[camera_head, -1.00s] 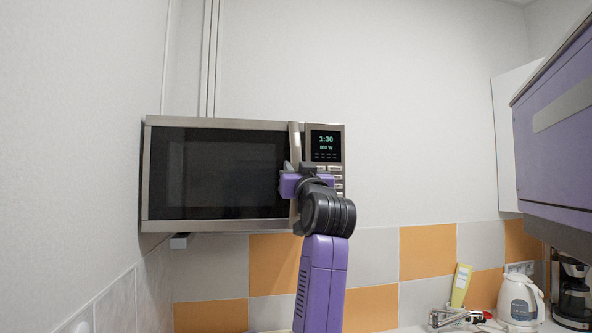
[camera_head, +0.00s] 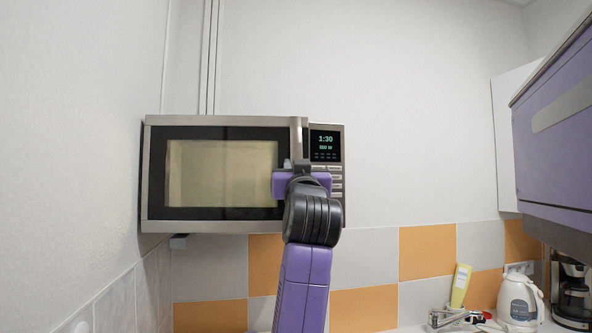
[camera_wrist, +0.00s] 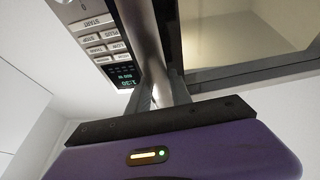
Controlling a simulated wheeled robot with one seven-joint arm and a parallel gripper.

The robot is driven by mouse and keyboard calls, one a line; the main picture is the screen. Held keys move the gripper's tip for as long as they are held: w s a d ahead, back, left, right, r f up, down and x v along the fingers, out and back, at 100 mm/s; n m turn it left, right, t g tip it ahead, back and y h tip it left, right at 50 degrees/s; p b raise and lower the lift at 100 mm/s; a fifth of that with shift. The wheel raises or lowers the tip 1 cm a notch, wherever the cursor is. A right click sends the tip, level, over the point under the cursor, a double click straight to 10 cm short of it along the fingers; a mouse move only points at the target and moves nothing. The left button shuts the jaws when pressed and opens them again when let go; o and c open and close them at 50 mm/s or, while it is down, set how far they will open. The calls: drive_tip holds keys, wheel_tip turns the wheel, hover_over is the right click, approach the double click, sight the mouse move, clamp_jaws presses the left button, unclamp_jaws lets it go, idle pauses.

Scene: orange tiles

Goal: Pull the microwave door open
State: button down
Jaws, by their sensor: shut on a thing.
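The microwave (camera_head: 325,200) hangs on the back wall, with a silver frame, dark window border and a control panel showing 1:30. My gripper (camera_head: 297,164) is at the door's right side and is shut on the silver vertical handle. In the head view my gripper and wrist cover the lower part of the handle. In the wrist view the handle (camera_wrist: 143,45) runs down between the fingers of my gripper (camera_wrist: 165,92), beside the buttons and the window.
A purple cabinet (camera_head: 555,135) juts in at the right. Below it are a white kettle (camera_head: 518,300), a coffee maker (camera_head: 572,290), a faucet (camera_head: 450,317) and a yellow-green bottle (camera_head: 460,285). A side wall (camera_head: 80,150) is close to the microwave's left. The space before the microwave looks clear.

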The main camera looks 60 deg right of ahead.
drive_tip(key=a+m+g+h+b, duration=0.3)
drive_tip(key=a+g, duration=0.4)
drive_tip(key=a, duration=2.3)
drive_tip(key=shift+a+m+b, duration=0.35)
drive_tip(key=shift+m+b, duration=0.15)
drive_tip(key=shift+b, duration=0.2)
drive_tip(key=c, duration=1.2)
unclamp_jaws()
drive_tip(key=shift+d, duration=0.1)
drive_tip(key=shift+o, duration=0.2)
drive_tip(key=shift+r, duration=0.15)
wheel_tip(320, 180, up, 20)
drive_tip(key=shift+b, duration=0.3)
drive_tip(key=shift+s, duration=0.1)
